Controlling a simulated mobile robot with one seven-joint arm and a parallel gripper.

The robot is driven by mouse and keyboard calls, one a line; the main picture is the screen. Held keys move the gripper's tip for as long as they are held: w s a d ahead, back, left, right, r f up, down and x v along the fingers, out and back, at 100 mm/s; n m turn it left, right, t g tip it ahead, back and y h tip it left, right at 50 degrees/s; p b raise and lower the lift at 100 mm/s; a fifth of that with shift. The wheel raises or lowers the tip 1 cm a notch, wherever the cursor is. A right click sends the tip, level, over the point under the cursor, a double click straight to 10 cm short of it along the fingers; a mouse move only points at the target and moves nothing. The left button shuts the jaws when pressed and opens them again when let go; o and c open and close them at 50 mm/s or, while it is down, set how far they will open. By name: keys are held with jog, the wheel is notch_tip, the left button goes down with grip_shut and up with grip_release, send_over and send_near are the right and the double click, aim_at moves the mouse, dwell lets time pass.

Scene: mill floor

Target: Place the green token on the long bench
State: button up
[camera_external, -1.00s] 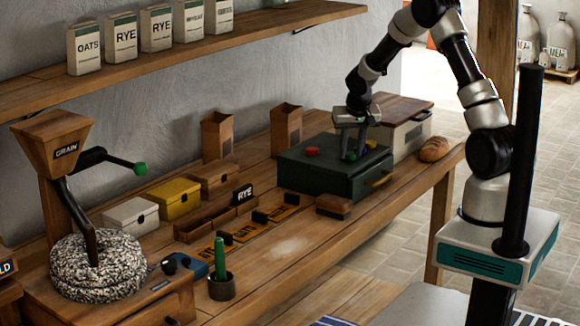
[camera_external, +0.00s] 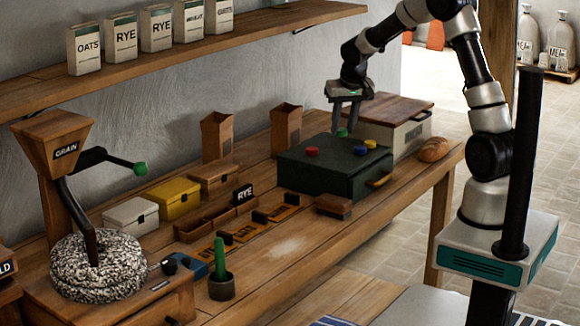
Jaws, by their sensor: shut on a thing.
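The green token (camera_external: 342,133) is small and round. It is between the fingertips of my gripper (camera_external: 344,127), which is shut on it just above the dark green box (camera_external: 318,172). A slight gap between token and box top is hard to judge. The long bench (camera_external: 290,245) is wooden and runs along the wall under the box, with a bare, pale-dusted stretch in front of it.
Red (camera_external: 312,151), blue (camera_external: 360,150) and yellow (camera_external: 370,144) tokens lie on the box top. A brush (camera_external: 333,207), a bread loaf (camera_external: 433,149), a wood-lidded box (camera_external: 410,131) and two tall wooden holders stand nearby. Dark-handled pieces and small chests occupy the bench's left part.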

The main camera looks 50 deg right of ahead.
jog(key=s+a+f+n+y+b, duration=0.1)
jog(key=a+f+n+b, duration=0.3)
jog(key=a, duration=0.8)
jog(key=n+t+y+b, duration=0.1)
jog(key=n+y, duration=0.1)
jog(key=n, duration=0.2)
send_over(307, 226)
jog(key=s, duration=0.2)
notch_tip(307, 226, down, 4)
jog(key=f+b, duration=0.1)
jog(key=f, duration=0.4)
jog(key=f+b, duration=0.2)
jog(key=f, duration=0.3)
jog(key=shift+w+a+b, duration=0.1)
jog(key=shift+w+b, duration=0.1)
jog(key=shift+b, duration=0.1)
jog(key=shift+f, duration=0.15)
jog(key=shift+f, duration=0.2)
jog(key=o, duration=1)
jog(key=shift+r, duration=0.15)
